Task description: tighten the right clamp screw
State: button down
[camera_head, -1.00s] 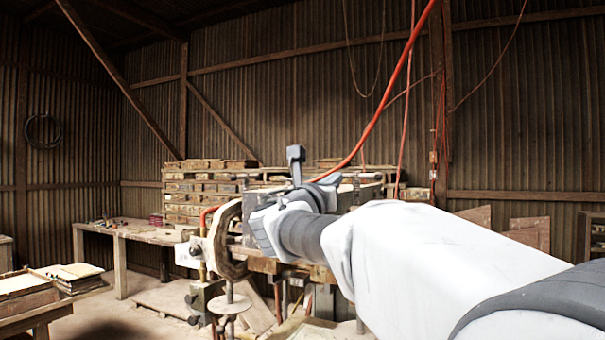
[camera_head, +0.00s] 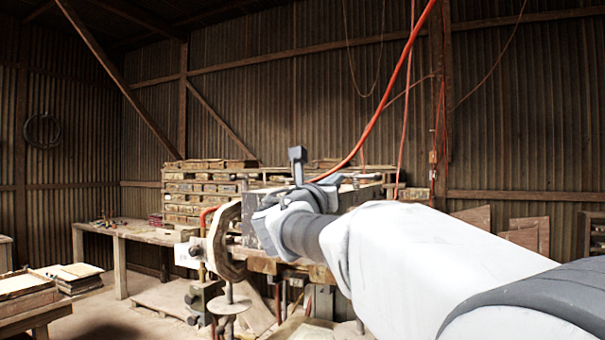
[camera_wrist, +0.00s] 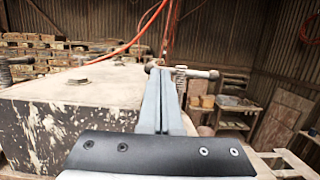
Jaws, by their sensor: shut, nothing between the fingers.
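The right clamp screw (camera_wrist: 181,82) shows in the wrist view as an upright threaded rod with a grey crossbar (camera_wrist: 202,73) that has rounded ends. It stands at the far right corner of the pale, paint-splashed press block (camera_wrist: 75,85). My gripper (camera_wrist: 167,72) is shut and empty, its two long grey fingers side by side. The fingertips overlap the crossbar near the screw in the wrist view; I cannot tell whether they touch it. In the head view a handle bar (camera_head: 362,176) shows just beyond my arm, which hides much of the press.
Another screw (camera_wrist: 5,72) shows at the left edge of the wrist view. A red hose (camera_head: 385,95) hangs down behind the press.

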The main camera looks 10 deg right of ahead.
jog(key=shift+f+x, duration=0.45)
jog(key=shift+x, duration=1.5)
jog(key=r+b+v, duration=0.2)
jog(key=v, duration=0.8)
jog(key=shift+s+a+r, duration=0.15)
jog(key=shift+s+a, duration=0.2)
jog(key=shift+s, duration=0.2)
jog(key=shift+s, duration=0.1)
